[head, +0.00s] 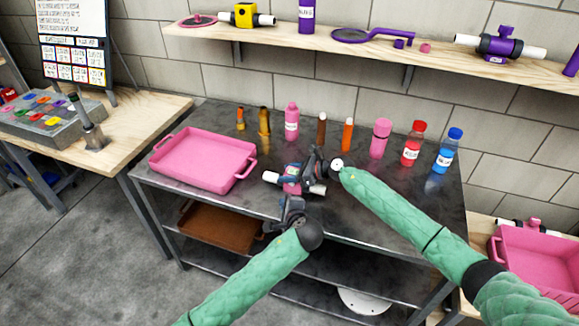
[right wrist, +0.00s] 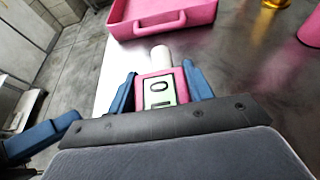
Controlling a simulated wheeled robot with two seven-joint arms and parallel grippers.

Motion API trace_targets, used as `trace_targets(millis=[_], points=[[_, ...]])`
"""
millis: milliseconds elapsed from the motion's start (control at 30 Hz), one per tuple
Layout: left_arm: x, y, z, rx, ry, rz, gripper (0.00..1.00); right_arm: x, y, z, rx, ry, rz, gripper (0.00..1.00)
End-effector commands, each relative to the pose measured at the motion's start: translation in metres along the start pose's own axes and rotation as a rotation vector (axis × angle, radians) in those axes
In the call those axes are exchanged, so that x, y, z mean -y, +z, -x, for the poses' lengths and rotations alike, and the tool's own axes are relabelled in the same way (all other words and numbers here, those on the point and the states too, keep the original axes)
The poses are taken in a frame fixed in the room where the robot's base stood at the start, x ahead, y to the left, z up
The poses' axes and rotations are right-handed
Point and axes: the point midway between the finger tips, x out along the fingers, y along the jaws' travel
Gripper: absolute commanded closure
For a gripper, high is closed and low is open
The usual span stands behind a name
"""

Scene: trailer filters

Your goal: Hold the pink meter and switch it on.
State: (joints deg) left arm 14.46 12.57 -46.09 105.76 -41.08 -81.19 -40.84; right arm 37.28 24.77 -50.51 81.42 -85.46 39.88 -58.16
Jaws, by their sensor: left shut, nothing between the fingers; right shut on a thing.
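The pink meter (head: 291,181), with white pipe ends, is at the front middle of the dark metal table (head: 235,214). My right gripper (head: 308,178) is shut on it. In the right wrist view, the pink meter (right wrist: 145,84) sits between the blue fingers of the right gripper (right wrist: 160,90). Its pale green face shows dark marks; whether it is on I cannot tell. My left gripper (head: 292,203) is shut and empty, just in front of and below the meter, close to it. Its blue finger shows at the left in the right wrist view (right wrist: 42,138).
A pink tray (head: 203,160) stands left of the meter. Several bottles and tools line the back, including a pink bottle (head: 291,122), a red bottle (head: 413,145) and a blue bottle (head: 448,150). A wall shelf (head: 370,52) holds more parts. A brown tray (head: 217,228) is on the lower shelf.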

Motion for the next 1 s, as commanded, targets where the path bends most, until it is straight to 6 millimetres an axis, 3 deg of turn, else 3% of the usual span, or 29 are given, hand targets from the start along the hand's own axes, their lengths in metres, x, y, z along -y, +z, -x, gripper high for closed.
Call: trace_targets(millis=[33,67,167,567,767,1000], points=[[0.000,0.000,0.000,0.000,0.000,0.000,1.00,0.000,0.000,0.000,0.000,0.000,0.000,0.78],[0.000,0.000,0.000,0.000,0.000,0.000,1.00,0.000,0.000,0.000,0.000,0.000,0.000,0.43],[0.000,0.000,0.000,0.000,0.000,0.000,1.00,0.000,0.000,0.000,0.000,0.000,0.000,0.24],[0.000,0.000,0.000,0.000,0.000,0.000,1.00,0.000,-0.001,0.006,-0.001,-0.001,0.000,0.24],[0.000,0.000,0.000,0.000,0.000,0.000,1.00,0.000,-0.001,0.034,-0.002,-0.001,0.001,0.24],[0.000,0.000,0.000,0.000,0.000,0.000,1.00,0.001,-0.001,0.079,-0.001,-0.002,0.000,0.24]])
